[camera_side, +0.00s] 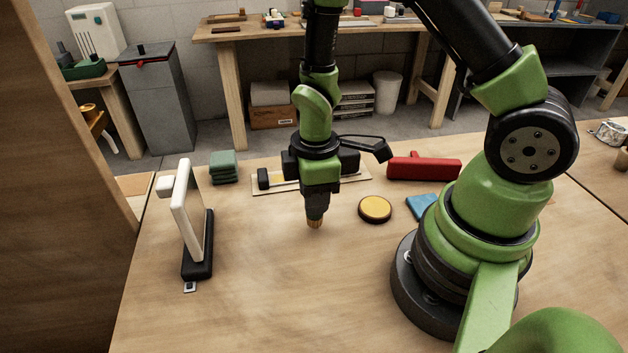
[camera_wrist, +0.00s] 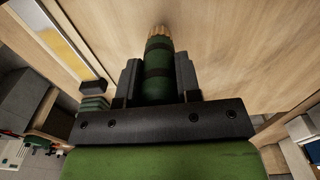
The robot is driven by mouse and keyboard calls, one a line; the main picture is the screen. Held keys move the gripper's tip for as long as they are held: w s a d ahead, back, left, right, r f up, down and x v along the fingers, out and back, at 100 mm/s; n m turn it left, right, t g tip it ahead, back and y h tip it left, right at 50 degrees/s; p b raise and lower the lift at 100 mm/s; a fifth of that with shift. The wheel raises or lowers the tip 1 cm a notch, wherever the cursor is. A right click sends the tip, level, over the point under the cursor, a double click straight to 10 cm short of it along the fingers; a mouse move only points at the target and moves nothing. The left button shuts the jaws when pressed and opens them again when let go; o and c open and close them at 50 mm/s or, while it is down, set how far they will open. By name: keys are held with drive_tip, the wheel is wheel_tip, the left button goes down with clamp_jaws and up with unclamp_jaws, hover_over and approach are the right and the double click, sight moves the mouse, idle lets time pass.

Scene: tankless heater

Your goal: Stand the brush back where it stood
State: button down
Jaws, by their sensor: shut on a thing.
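My gripper (camera_side: 316,204) points down over the middle of the table, shut on the brush. The brush's tan tip (camera_side: 314,224) shows below the fingers in the side view, pointing down. I cannot tell whether the tip touches the table or hangs just above it. In the wrist view the brush (camera_wrist: 158,75) has a dark green body with darker bands and a ridged tan end. It lies lengthwise between the two dark fingers of my gripper (camera_wrist: 158,80). Its upper part is hidden by the gripper.
A yellow-topped round disc (camera_side: 375,208) lies right of my gripper, with a blue piece (camera_side: 420,203) beyond. A red tool (camera_side: 423,168), a flat board (camera_side: 345,183) and green stacked blocks (camera_side: 223,166) lie behind. A white panel (camera_side: 188,213) stands left. The front table is clear.

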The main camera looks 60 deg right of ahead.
drive_tip(key=shift+f, duration=0.75)
idle(0.4)
drive_tip(key=c, duration=0.7)
unclamp_jaws()
drive_tip(key=shift+c, duration=0.2)
drive_tip(key=shift+r, duration=5)
